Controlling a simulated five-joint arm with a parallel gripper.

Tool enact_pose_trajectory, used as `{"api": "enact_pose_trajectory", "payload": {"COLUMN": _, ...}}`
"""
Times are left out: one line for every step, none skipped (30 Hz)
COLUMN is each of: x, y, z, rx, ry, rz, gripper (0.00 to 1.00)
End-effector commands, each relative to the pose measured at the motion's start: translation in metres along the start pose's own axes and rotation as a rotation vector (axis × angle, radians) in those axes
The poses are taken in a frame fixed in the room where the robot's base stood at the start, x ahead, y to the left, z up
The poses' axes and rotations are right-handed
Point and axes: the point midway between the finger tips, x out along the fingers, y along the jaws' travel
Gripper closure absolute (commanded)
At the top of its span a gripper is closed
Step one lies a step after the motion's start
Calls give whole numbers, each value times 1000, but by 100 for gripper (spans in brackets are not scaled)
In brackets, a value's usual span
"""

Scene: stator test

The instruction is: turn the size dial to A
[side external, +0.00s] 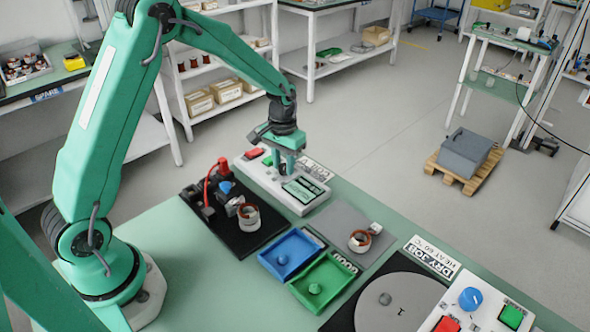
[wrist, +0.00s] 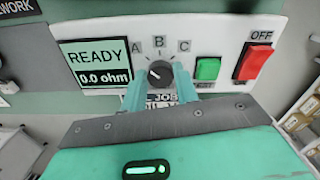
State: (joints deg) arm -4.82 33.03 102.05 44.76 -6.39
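The size dial (wrist: 160,73) is a small dark round knob on the white panel of the tester, below the letters A, B and C. A light mark shows on its face, but I cannot tell clearly which letter it points at. My gripper (wrist: 160,80) has its two green fingers on either side of the dial, apart, with narrow gaps seeming to show. In the side view my gripper (side external: 287,166) points down over the tester (side external: 310,197), and its fingers hide most of the dial. The tester's display (wrist: 95,65) reads READY and 0.0 ohm.
On the panel, a green button (wrist: 207,69) and a red OFF switch (wrist: 253,62) sit right of the dial. In the side view, a black fixture (side external: 240,238) with a wound stator, a blue tray (side external: 290,255) and a green tray (side external: 322,283) stand nearby.

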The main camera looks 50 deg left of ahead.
Motion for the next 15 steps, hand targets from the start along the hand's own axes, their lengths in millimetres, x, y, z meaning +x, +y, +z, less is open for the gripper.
{"api": "enact_pose_trajectory", "payload": {"x": -2, "y": -3, "z": -3, "rx": -8, "ry": 10, "rz": 1, "gripper": 62}}
{"api": "enact_pose_trajectory", "payload": {"x": -2, "y": -3, "z": -3, "rx": -7, "ry": 10, "rz": 1, "gripper": 57}}
{"api": "enact_pose_trajectory", "payload": {"x": -1, "y": -3, "z": -3, "rx": -7, "ry": 9, "rz": 1, "gripper": 49}}
{"api": "enact_pose_trajectory", "payload": {"x": -1, "y": -3, "z": -3, "rx": -6, "ry": 8, "rz": 1, "gripper": 48}}
{"api": "enact_pose_trajectory", "payload": {"x": -1, "y": -2, "z": -2, "rx": -5, "ry": 7, "rz": 1, "gripper": 48}}
{"api": "enact_pose_trajectory", "payload": {"x": -1, "y": -2, "z": -2, "rx": -5, "ry": 6, "rz": 1, "gripper": 48}}
{"api": "enact_pose_trajectory", "payload": {"x": -1, "y": -2, "z": -2, "rx": -4, "ry": 6, "rz": 1, "gripper": 48}}
{"api": "enact_pose_trajectory", "payload": {"x": -1, "y": -2, "z": -2, "rx": -4, "ry": 5, "rz": 1, "gripper": 48}}
{"api": "enact_pose_trajectory", "payload": {"x": -1, "y": -2, "z": -2, "rx": -3, "ry": 5, "rz": 0, "gripper": 48}}
{"api": "enact_pose_trajectory", "payload": {"x": -1, "y": -2, "z": -2, "rx": -3, "ry": 4, "rz": 0, "gripper": 48}}
{"api": "enact_pose_trajectory", "payload": {"x": -1, "y": -2, "z": -1, "rx": -3, "ry": 4, "rz": 0, "gripper": 48}}
{"api": "enact_pose_trajectory", "payload": {"x": -1, "y": -2, "z": -1, "rx": -3, "ry": 4, "rz": 0, "gripper": 48}}
{"api": "enact_pose_trajectory", "payload": {"x": -1, "y": -2, "z": -1, "rx": -2, "ry": 3, "rz": 0, "gripper": 48}}
{"api": "enact_pose_trajectory", "payload": {"x": -2, "y": -1, "z": -1, "rx": -2, "ry": 3, "rz": 0, "gripper": 48}}
{"api": "enact_pose_trajectory", "payload": {"x": -3, "y": -1, "z": -1, "rx": -2, "ry": 3, "rz": 0, "gripper": 48}}
